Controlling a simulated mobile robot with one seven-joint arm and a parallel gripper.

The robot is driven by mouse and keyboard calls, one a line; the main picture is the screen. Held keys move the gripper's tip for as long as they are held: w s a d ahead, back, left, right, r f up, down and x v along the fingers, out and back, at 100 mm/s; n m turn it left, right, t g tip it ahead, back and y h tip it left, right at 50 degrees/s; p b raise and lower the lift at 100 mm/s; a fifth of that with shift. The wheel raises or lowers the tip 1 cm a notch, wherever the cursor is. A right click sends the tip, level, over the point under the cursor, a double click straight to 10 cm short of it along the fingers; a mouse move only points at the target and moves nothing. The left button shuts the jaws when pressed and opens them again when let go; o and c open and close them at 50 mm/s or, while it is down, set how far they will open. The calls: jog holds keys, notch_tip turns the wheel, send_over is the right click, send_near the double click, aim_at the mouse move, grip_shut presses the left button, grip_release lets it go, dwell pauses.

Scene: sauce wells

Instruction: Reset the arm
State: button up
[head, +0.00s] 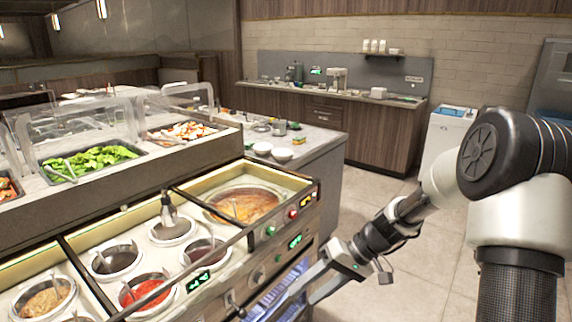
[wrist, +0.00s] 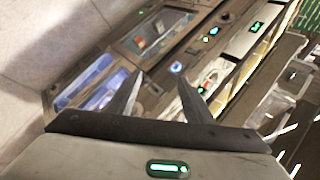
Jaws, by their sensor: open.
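My gripper (head: 285,296) is in the lower middle of the head view, in front of the serving counter's front panel. Its two fingers are spread apart with nothing between them. In the wrist view the open fingers of my gripper (wrist: 163,90) point toward the counter front (wrist: 185,60), which looks tilted and partly blurred. My arm comes in from the right side of the head view, bent down toward the gripper. I cannot tell the exact gap between the fingertips and the counter.
The counter holds sauce wells, including a red sauce (head: 146,294) and a large orange-brown pan (head: 243,204). A ladle (head: 168,210) stands in one well. Lettuce (head: 92,161) sits behind a clear guard. White bowls (head: 282,155) stand on a side counter. Tiled floor (head: 425,245) is open at right.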

jog(key=s+d+r+m+t+h, duration=0.1)
jog(key=s+d+r+t+h, duration=0.25)
jog(key=s+r, duration=0.65)
jog(key=s+d+r+m+t+h, duration=0.25)
jog(key=s+d+r+h, duration=0.2)
jog(key=s+r, duration=0.6)
notch_tip(320, 180, up, 16)
jog(key=p, duration=1.6)
jog(key=shift+f+n+h, duration=0.25)
jog(key=shift+n+h, duration=0.05)
jog(key=shift+n, duration=0.15)
jog(key=shift+s+a, duration=0.1)
